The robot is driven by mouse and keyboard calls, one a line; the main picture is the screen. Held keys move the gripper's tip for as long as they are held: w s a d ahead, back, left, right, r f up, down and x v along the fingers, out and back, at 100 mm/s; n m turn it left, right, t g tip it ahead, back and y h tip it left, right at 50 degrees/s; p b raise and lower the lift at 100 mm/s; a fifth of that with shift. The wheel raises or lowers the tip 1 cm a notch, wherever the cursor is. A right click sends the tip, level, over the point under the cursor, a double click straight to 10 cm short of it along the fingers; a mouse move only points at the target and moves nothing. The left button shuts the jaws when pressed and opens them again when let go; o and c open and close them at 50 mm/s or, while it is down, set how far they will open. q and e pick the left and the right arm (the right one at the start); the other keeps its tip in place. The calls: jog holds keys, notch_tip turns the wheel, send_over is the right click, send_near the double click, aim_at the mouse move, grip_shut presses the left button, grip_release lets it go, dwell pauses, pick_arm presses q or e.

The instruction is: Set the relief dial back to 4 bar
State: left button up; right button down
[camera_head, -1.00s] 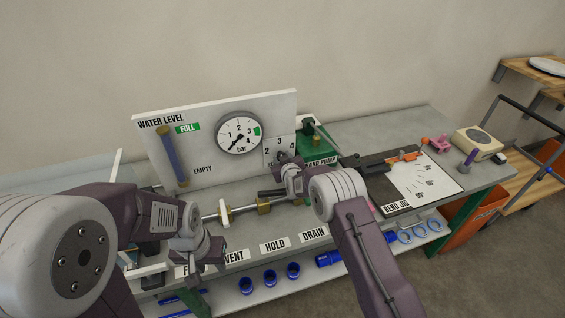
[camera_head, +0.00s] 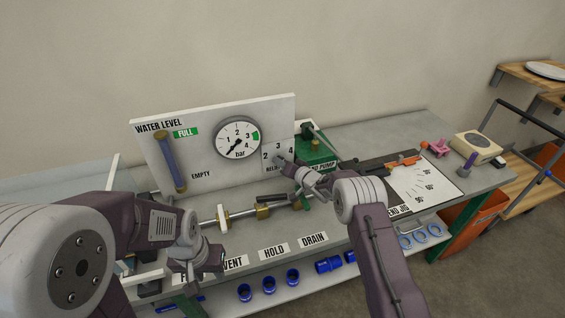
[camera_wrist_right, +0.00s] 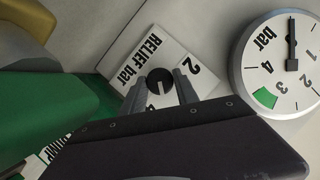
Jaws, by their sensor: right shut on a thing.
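The relief dial plate (camera_head: 268,160) is a white panel at the right end of the water-level board, with 2, 3 and 4 printed on it. In the right wrist view, its round black knob (camera_wrist_right: 160,80) sits between the fingers of my right gripper (camera_wrist_right: 161,91). My right gripper (camera_head: 283,160) is shut on the knob. A light mark shows on the knob, but I cannot tell exactly which number it faces. The 4 is partly hidden by the gripper in the wrist view. My left gripper (camera_head: 210,265) hangs over the front left of the bench, its jaws unclear.
The pressure gauge (camera_head: 238,138) is left of the dial, its needle at the low end. The green hand pump (camera_head: 316,150) stands close on the right. The bend jig (camera_head: 425,182) lies further right.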

jog(key=shift+d+f+m+y, duration=0.1)
jog(key=shift+m+y, duration=0.6)
jog(key=shift+m, duration=0.3)
jog(key=c, duration=0.9)
grip_release()
jog(key=shift+c, duration=0.2)
jog(key=b+v, duration=0.5)
jog(key=v, duration=0.4)
jog(key=shift+b, duration=0.3)
